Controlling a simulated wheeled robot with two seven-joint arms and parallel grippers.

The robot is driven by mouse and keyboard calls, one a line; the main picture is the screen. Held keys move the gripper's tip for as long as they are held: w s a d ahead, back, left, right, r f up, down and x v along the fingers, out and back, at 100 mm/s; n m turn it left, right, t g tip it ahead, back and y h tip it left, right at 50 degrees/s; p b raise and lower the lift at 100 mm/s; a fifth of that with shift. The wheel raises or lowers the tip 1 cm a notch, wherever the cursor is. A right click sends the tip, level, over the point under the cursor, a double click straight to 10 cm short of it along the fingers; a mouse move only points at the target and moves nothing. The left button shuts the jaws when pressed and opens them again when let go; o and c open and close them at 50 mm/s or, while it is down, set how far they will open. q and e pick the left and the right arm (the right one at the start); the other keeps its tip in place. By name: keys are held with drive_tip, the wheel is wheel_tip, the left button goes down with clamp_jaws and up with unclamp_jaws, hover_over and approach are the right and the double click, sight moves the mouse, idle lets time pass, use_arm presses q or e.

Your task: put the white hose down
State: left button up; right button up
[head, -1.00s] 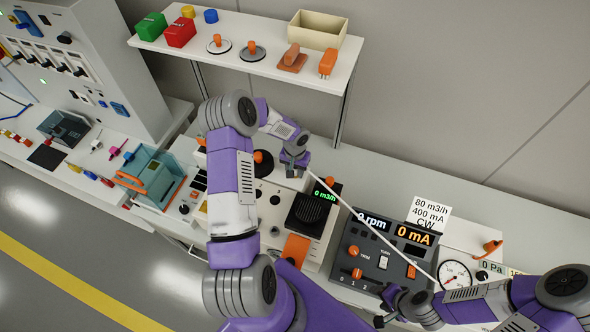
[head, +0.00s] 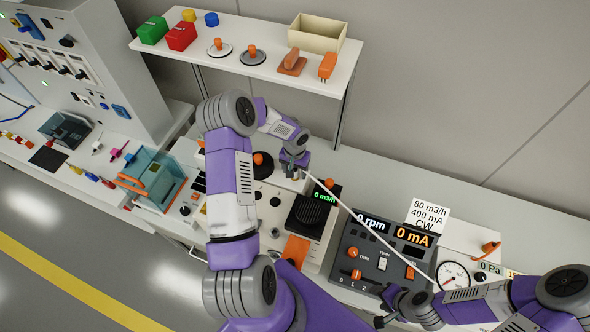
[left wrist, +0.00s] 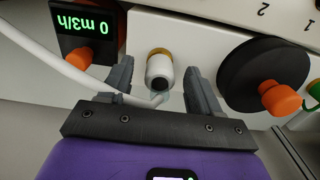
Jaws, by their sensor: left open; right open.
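The white hose (head: 345,205) runs in a slack line from beside my left gripper (head: 297,170) down to the right, over the rpm and mA box, towards the round gauge. In the left wrist view the hose (left wrist: 45,58) comes in from the upper left, passes by one finger and reaches the space between the fingers. A white cylinder with a brass ring (left wrist: 159,69) points out of the panel there; I cannot tell if the hose joins it. My left gripper's open fingers stand apart on either side of it. My right gripper (head: 388,305) is open near the box's lower right corner.
The rpm and mA box (head: 375,262) stands below the hose, with the gauge (head: 453,275) to its right. The black m3/h display (head: 325,192) and a black disc with an orange knob (left wrist: 262,75) flank the left gripper. A shelf (head: 265,67) stands behind.

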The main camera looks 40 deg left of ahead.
use_arm(q)
wheel_tip(320, 180, up, 11)
drive_tip(key=shift+r+b, duration=0.2)
drive_tip(key=shift+b, duration=0.35)
